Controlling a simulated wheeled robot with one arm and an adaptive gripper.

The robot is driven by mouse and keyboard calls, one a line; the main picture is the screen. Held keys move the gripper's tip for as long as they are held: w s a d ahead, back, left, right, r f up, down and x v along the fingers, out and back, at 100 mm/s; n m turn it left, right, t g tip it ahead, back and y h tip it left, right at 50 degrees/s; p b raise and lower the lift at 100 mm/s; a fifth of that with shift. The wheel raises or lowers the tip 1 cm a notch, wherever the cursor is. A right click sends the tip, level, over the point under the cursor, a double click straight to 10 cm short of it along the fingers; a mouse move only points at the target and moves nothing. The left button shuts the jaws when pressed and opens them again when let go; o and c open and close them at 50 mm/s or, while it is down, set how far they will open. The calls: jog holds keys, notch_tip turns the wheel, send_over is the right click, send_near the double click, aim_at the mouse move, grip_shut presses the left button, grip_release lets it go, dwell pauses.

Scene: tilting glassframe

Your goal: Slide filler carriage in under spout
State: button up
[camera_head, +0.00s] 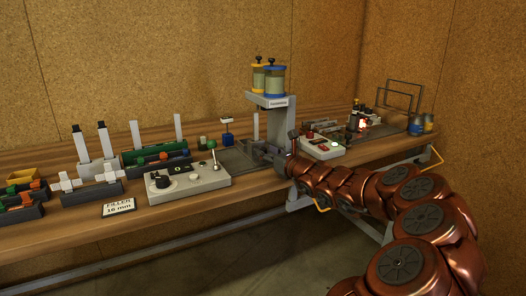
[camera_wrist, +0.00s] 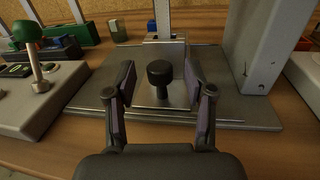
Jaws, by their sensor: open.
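The filler carriage (camera_wrist: 178,95) is a small metal block with a black round knob (camera_wrist: 160,73) standing on it, seen in the wrist view on a dark grey base plate (camera_wrist: 235,115). My gripper (camera_wrist: 159,70) is open, with one finger on each side of the knob and a visible gap to both. In the head view my gripper (camera_head: 264,152) reaches in at the foot of the filler's grey column (camera_head: 278,128), hiding the carriage. The column carries a yellow-lidded and a blue-lidded jar (camera_head: 275,80). The spout cannot be made out.
A sign reading FILLER 16 mm (camera_head: 119,206) lies near the bench's front edge. Bottles (camera_head: 355,115) and wire racks stand at the far right.

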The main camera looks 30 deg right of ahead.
aim_at(254, 147)
jog(key=shift+w+a, duration=0.1)
jog(key=shift+w, duration=1.05)
jog(key=shift+c, duration=0.2)
grip_shut()
